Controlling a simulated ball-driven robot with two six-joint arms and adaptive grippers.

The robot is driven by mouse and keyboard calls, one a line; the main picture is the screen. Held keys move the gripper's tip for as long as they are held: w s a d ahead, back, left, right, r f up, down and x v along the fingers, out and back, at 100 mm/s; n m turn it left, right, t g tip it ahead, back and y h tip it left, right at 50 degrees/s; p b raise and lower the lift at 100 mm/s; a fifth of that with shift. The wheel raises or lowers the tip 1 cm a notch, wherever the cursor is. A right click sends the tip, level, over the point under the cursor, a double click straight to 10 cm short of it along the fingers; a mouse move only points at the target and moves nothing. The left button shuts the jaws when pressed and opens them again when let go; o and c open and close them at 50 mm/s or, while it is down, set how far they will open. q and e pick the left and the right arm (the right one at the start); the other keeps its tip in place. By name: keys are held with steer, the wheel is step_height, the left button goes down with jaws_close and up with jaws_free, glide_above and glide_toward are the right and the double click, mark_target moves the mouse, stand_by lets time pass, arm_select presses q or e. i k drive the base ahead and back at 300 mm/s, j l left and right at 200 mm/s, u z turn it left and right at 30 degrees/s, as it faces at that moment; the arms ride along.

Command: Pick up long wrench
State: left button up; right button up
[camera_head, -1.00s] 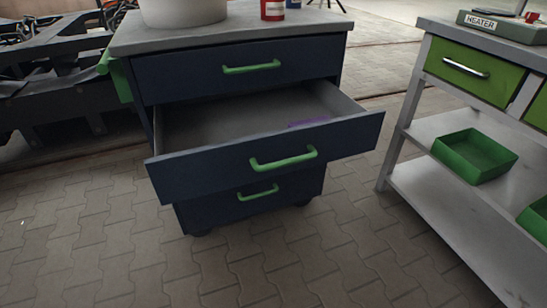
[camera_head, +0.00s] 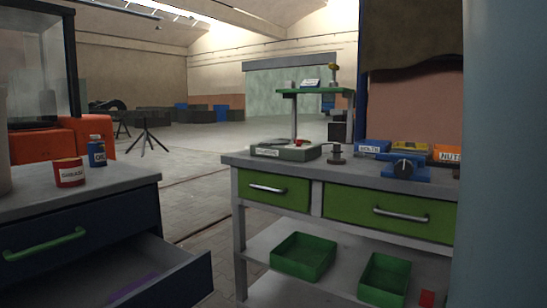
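I see no long wrench that I can make out in this view. A dark blue drawer cabinet (camera_head: 90,222) stands at the lower left. Its open drawer (camera_head: 185,282) sticks out to the right, and a purple item (camera_head: 133,287) lies inside, only partly visible; I cannot tell what it is. A workbench (camera_head: 238,222) with green drawers stands at the right. Neither of my grippers is in view.
A red grease can (camera_head: 69,173) and a blue can (camera_head: 97,152) stand on the cabinet. The bench carries a heater (camera_head: 285,151), labelled bins (camera_head: 372,147) and a blue vise (camera_head: 403,165). Green trays (camera_head: 303,257) sit on its lower shelf. Floor is open between cabinet and bench.

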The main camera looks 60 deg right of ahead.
mark_target(381, 156)
steer(key=z, duration=2.6)
steer(key=i+l, duration=0.15)
steer(key=i, duration=0.15)
steer(key=i+l+u, duration=0.85)
